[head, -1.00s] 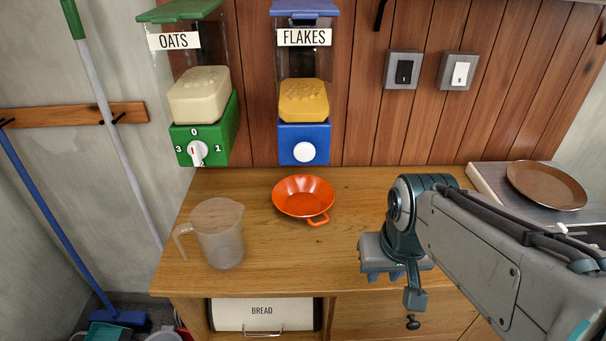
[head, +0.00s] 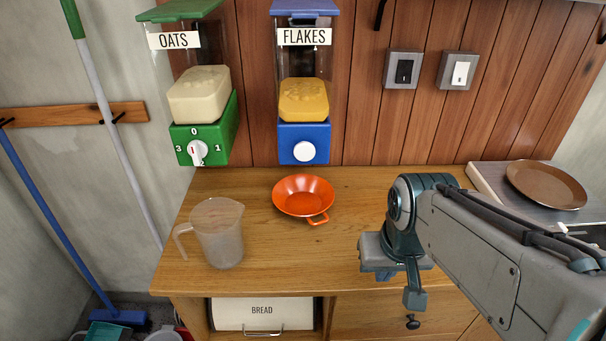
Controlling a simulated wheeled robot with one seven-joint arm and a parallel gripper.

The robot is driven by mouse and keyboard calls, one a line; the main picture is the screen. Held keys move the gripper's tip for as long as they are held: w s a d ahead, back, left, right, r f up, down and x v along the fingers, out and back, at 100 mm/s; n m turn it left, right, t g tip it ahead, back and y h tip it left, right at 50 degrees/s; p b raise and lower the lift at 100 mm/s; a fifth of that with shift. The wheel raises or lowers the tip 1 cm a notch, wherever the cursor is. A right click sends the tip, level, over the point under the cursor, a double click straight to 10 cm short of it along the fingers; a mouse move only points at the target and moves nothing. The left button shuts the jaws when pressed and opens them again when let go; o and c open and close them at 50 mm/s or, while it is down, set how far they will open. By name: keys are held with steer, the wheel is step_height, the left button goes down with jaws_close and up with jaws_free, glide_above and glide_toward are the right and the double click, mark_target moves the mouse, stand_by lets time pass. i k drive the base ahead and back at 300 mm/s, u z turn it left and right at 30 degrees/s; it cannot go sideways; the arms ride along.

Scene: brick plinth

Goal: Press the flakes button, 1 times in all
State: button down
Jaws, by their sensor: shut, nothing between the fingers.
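The flakes dispenser (head: 304,133) hangs on the wood-panelled wall, blue with a clear hopper of yellow flakes. Its round white button (head: 304,151) is on the front of the blue base. An orange bowl (head: 303,196) with a small handle stands on the counter below it. My gripper (head: 384,277) is at the lower right, over the front part of the counter, pointing down and well apart from the button. Its fingers look together and hold nothing; they are partly hidden by the wrist.
A green oats dispenser (head: 203,145) with a dial hangs to the left. A clear jug (head: 219,233) stands on the counter's left. Two switches (head: 404,71) are on the wall, and a brown plate (head: 546,185) is at the right. The counter between bowl and gripper is clear.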

mark_target(304, 150)
steer(key=z, duration=0.6)
steer(key=k, duration=1.4)
steer(key=u, duration=0.6)
steer(key=i, duration=1)
